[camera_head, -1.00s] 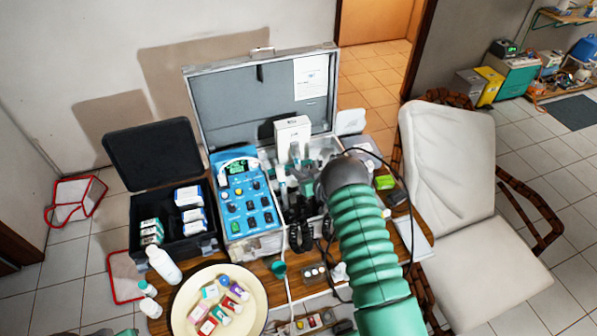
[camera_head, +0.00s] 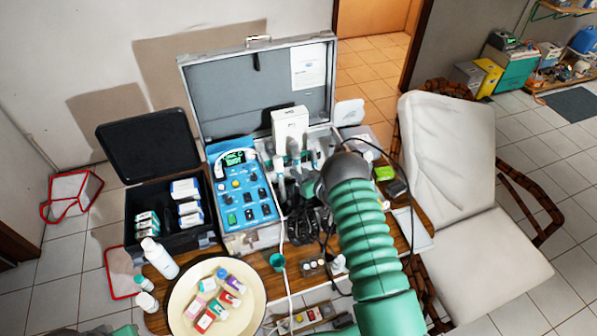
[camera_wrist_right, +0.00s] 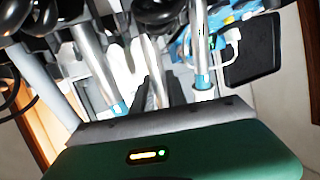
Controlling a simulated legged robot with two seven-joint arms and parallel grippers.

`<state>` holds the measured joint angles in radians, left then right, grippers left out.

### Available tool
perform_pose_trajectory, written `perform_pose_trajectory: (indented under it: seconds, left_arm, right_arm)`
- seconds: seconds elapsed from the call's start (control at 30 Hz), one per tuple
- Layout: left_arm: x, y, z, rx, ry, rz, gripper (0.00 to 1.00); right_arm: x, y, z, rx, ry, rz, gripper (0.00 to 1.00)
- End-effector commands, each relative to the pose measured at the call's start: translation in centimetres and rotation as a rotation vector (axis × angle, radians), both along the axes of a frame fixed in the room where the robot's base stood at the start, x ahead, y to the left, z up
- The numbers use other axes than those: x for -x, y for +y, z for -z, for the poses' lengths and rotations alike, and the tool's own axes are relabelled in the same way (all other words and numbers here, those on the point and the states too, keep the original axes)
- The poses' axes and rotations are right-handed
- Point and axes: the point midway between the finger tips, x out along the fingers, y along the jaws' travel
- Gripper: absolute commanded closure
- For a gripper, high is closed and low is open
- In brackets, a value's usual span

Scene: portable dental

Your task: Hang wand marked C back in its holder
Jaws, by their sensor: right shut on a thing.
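My right gripper (camera_head: 308,184) is at the front of the open metal case, among the upright wands, and partly hidden by my own wrist. In the right wrist view, its dark fingers (camera_wrist_right: 158,92) are closed around a slim light shaft, which I take to be the held wand (camera_wrist_right: 152,62). No letter C is legible on it. Other silver wands with teal bands stand on both sides, one at the left (camera_wrist_right: 95,65) and one at the right (camera_wrist_right: 199,50). Whether the held wand touches its holder cannot be told. My left gripper is out of view.
The metal case (camera_head: 255,92) stands open with a blue control panel (camera_head: 246,198) and a white box (camera_head: 290,130). Dark coiled hoses (camera_head: 300,228) hang in front. A black case (camera_head: 150,150), bottles and a round tray (camera_head: 181,300) crowd the left. A chair (camera_head: 455,150) stands right.

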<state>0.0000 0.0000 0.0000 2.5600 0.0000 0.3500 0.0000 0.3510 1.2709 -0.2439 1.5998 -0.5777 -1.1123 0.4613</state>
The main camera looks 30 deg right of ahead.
Motion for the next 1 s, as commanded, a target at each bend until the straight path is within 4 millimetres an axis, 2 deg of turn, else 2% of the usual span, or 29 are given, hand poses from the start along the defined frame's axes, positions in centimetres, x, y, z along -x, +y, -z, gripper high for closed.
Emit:
perform_pose_trajectory:
  seconds: [0.7,0.93,0.97,1.0]
  left_arm:
    - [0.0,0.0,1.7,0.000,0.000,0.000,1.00]
    - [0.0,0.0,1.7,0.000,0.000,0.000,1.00]
    - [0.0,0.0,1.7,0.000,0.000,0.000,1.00]
    - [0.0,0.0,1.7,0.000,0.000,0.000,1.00]
  right_arm:
    - [1.0,0.4,2.6,-0.001,0.000,-0.001,1.00]
    - [1.0,0.4,2.6,0.000,0.000,-0.001,1.00]
    - [1.0,0.4,2.6,0.000,0.000,-0.001,0.81]
    - [1.0,0.4,2.6,0.000,0.000,-0.001,0.76]
